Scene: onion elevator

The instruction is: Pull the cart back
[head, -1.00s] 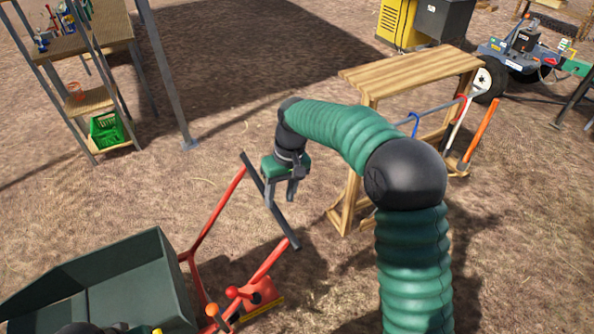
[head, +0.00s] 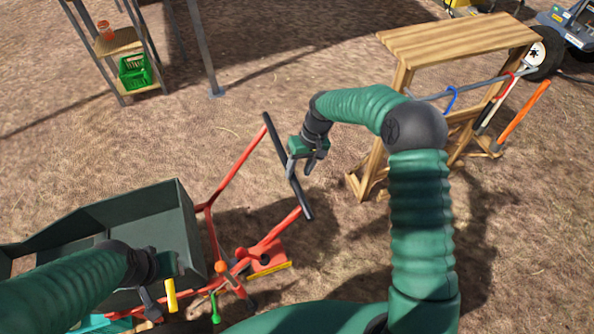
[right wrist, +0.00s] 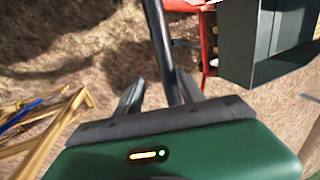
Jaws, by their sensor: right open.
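The cart has a dark grey-green tray (head: 150,205), a red frame (head: 238,165) and a black handle bar (head: 275,140). My right gripper (head: 302,166) is at the middle of the bar in the head view. My left gripper (head: 162,285) is over the tray's near side, close to a yellow lever grip (head: 171,295). Its finger opening is hard to make out.
A wooden rack (head: 455,40) with hanging tools stands close to the right of my right arm. A metal-legged shelf with a green basket (head: 135,71) stands at upper left. Open dirt ground lies between the shelf and the handle bar.

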